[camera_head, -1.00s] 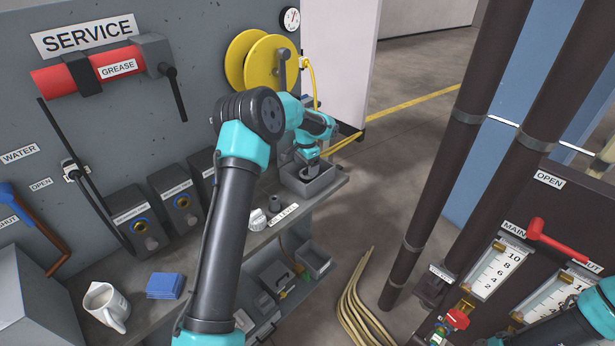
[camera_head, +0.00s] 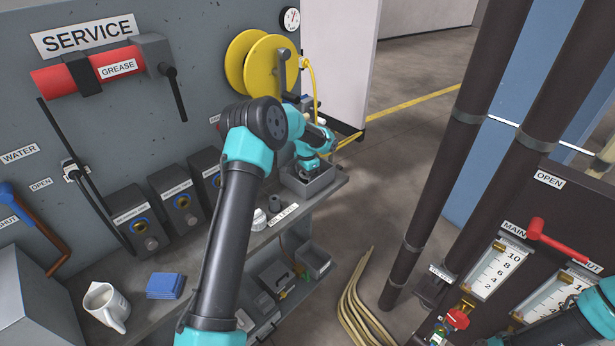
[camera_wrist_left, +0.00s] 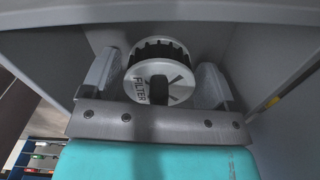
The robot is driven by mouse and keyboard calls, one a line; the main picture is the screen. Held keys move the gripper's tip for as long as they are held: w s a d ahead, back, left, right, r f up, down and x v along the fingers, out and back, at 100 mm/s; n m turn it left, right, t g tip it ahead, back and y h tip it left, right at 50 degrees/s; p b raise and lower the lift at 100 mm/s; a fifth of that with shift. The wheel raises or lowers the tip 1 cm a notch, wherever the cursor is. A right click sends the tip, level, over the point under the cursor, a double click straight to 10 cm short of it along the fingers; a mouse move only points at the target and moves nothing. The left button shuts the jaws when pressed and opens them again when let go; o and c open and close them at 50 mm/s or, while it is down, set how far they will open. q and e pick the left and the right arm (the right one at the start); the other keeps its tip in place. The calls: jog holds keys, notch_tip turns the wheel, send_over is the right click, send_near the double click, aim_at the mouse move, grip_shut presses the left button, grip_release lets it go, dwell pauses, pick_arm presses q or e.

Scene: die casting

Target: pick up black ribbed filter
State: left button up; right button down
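The black ribbed filter (camera_wrist_left: 158,48) lies in a grey open bin (camera_head: 322,188) at the far end of the bench. Its white end cap, marked FILTER, faces the camera in the left wrist view. My left gripper (camera_wrist_left: 160,66) is down in the bin with one finger on each side of the filter. The fingers look apart, with only narrow gaps to the cap; contact is not clear. In the head view my left gripper (camera_head: 308,171) hides the filter. Part of my right arm shows at the lower right, but its gripper is out of view.
The bin walls rise close around my left gripper. A white-topped item (camera_head: 259,219) and a small dark cup (camera_head: 274,203) stand nearer on the bench. A yellow hose reel (camera_head: 270,62) hangs behind. Blue cloths (camera_head: 165,286) and a white jug (camera_head: 106,306) are at the front.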

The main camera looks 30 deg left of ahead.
pick_arm(q)
jog(key=c, duration=0.9)
jog(key=shift+d+r, duration=0.15)
jog(key=shift+r, duration=0.2)
jog(key=r, duration=0.6)
jog(key=shift+s+d+r, duration=0.1)
jog(key=shift+d+r, duration=0.1)
jog(key=shift+d, duration=0.15)
jog(key=s+d, duration=0.2)
jog(key=d, duration=0.7)
jog(key=s+d, duration=0.2)
jog(key=d, duration=0.7)
jog(key=shift+s+d, duration=0.2)
jog(key=shift+s, duration=0.1)
